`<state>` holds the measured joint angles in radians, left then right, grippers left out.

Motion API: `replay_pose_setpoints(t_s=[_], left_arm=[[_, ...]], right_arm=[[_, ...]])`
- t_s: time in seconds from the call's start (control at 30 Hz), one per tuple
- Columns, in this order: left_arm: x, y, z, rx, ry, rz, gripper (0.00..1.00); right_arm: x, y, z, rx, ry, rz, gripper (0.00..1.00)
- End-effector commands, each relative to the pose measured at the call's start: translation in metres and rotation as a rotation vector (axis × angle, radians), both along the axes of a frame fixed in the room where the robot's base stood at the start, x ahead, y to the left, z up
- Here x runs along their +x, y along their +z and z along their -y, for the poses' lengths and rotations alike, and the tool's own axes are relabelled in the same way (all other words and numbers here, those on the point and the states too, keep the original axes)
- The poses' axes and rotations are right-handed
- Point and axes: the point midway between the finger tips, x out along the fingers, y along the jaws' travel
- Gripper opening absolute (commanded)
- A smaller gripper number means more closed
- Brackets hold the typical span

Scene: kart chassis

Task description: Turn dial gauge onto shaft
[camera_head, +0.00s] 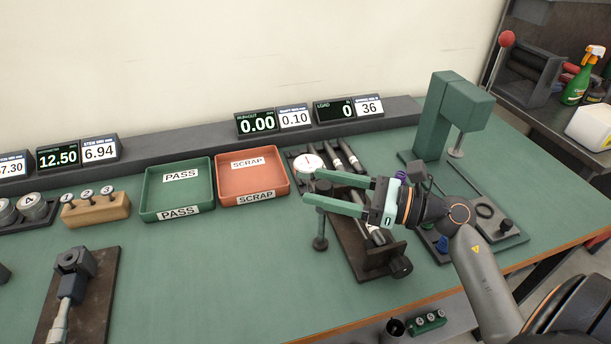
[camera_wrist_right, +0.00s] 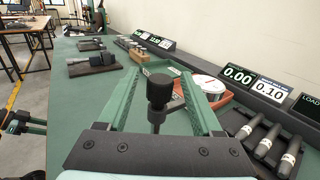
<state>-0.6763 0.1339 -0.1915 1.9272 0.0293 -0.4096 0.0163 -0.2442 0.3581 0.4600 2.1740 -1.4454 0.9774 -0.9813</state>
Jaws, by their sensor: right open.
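The dial gauge (camera_head: 309,163) has a round white face and sits at the back left of the dark fixture; the wrist view shows a white round face (camera_wrist_right: 208,84) beyond the fingers. My right gripper (camera_head: 312,188) is open, its two green fingers pointing left over the fixture. In the wrist view a black knob on a post (camera_wrist_right: 160,92) stands between the fingers, with gaps on both sides. A pale shaft (camera_head: 376,236) lies in the fixture (camera_head: 352,250), partly hidden by my gripper. At the wrist view's left edge, a small green and black shape (camera_wrist_right: 20,124) looks like my left gripper.
Green PASS tray (camera_head: 150,201) and red SCRAP tray (camera_head: 278,186) stand left of the fixture. Several dark-ended shafts (camera_head: 346,156) lie behind it. A green press (camera_head: 436,115) stands at right. Displays (camera_head: 256,122) line the back.

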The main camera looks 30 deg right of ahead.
Motion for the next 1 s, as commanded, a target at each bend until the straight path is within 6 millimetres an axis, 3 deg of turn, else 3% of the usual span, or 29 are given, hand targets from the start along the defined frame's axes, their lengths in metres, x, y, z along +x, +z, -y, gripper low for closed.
replay_pose_setpoints(t_s=[0.2,0.6,1.0], left_arm=[[-0.002,0.004,-0.006,0.007,0.009,0.000,0.50],[-0.002,0.005,-0.005,0.006,0.008,0.001,0.50],[-0.002,0.006,-0.004,0.005,0.008,0.001,0.50]], right_arm=[[0.022,0.002,-0.019,0.003,0.000,0.000,0.67],[0.027,0.000,-0.024,0.000,0.000,0.000,0.67],[0.027,0.000,-0.024,-0.001,0.000,-0.001,0.22]])
